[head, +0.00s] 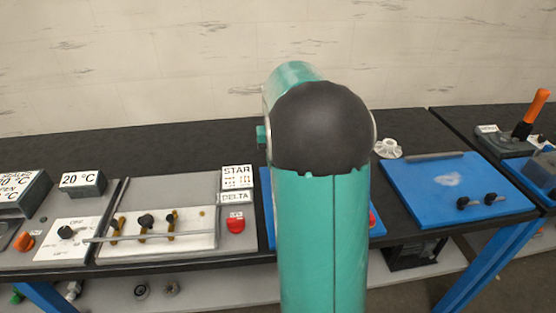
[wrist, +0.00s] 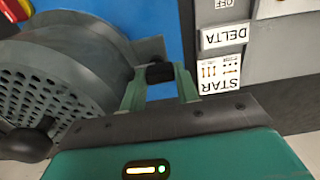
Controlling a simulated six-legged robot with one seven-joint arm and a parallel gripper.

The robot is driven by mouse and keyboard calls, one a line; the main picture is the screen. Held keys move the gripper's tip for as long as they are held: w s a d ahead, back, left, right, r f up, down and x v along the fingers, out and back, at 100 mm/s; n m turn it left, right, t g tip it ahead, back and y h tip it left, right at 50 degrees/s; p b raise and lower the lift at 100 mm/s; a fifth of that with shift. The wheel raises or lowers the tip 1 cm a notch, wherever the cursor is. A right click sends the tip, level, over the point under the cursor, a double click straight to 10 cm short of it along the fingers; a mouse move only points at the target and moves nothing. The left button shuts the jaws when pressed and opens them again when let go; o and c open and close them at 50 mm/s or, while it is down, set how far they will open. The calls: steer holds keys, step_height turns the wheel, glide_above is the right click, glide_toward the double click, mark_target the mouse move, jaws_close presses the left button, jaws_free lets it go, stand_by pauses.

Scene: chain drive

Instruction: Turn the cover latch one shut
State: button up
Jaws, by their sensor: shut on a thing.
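In the wrist view, a dark grey rounded cover (wrist: 75,60) with a perforated face fills the left side. A small black latch piece (wrist: 159,72) at its right edge sits between the two green fingers of my gripper (wrist: 161,77), which is shut on it. Part of the latch is hidden by the fingers. A dark rounded knob (wrist: 28,143) shows at the cover's lower left. I cannot tell which latch is number one. In the head view, my arm hides the cover, the latch and my gripper.
STAR and DELTA labels (wrist: 222,38) stand just right of my gripper on a grey panel. In the head view, a blue panel (head: 430,185) with two black knobs lies to the right, near a white part (head: 388,148). A switch board (head: 160,228) lies to the left.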

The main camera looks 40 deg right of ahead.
steer(key=o, duration=1)
